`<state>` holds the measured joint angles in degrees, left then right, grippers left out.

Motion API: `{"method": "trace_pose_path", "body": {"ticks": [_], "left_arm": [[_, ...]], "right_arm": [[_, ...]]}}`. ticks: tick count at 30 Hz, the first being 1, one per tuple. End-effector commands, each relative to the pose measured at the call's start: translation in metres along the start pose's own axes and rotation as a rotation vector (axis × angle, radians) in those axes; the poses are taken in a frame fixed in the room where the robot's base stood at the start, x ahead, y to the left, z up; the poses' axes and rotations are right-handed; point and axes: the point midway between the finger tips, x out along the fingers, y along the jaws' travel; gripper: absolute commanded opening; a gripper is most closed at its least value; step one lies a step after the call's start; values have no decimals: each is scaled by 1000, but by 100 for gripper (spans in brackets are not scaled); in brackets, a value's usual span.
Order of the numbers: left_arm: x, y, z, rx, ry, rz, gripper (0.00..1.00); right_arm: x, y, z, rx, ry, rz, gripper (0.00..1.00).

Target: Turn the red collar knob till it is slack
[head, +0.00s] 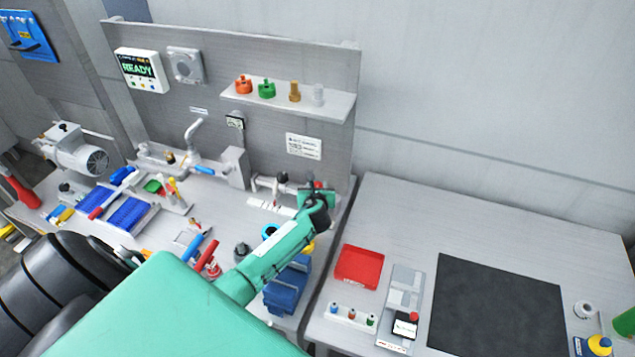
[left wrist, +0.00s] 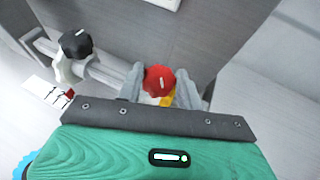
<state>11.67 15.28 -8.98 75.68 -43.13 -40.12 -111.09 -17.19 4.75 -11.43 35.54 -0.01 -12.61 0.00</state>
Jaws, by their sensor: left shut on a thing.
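The red collar knob (left wrist: 159,80) shows in the left wrist view, with a pale mark on its top face and a bit of yellow beside it. My left gripper (left wrist: 160,88) has a grey finger on either side of the knob and is shut on it. In the head view my left gripper (head: 317,190) reaches the right end of the pipe at the foot of the back panel and mostly hides the knob. A black knob (left wrist: 76,43) sits on the same pipe (left wrist: 108,72) to the left. My right gripper is not in view.
A white card (head: 268,206) lies in front of the pipe. A shelf (head: 330,102) with several coloured fittings hangs above. Blue bins (head: 287,287) stand below my left forearm. The right table holds a red tray (head: 358,266) and a dark mat (head: 495,305).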

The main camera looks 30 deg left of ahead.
Motion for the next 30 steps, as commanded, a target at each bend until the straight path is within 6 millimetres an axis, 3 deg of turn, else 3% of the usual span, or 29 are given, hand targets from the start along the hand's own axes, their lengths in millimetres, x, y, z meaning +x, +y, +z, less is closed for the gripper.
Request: {"method": "trace_pose_path", "body": {"ticks": [17,18,20,30], "left_arm": [[0,0,1,12,-3,-30,14],[0,0,1,12,-3,-30,44],[0,0,1,12,-2,-30,56],[-1,0,0,12,-1,-29,58]], "right_arm": [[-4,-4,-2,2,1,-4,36],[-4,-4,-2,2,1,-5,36],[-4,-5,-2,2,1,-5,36],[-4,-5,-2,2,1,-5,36]]}}
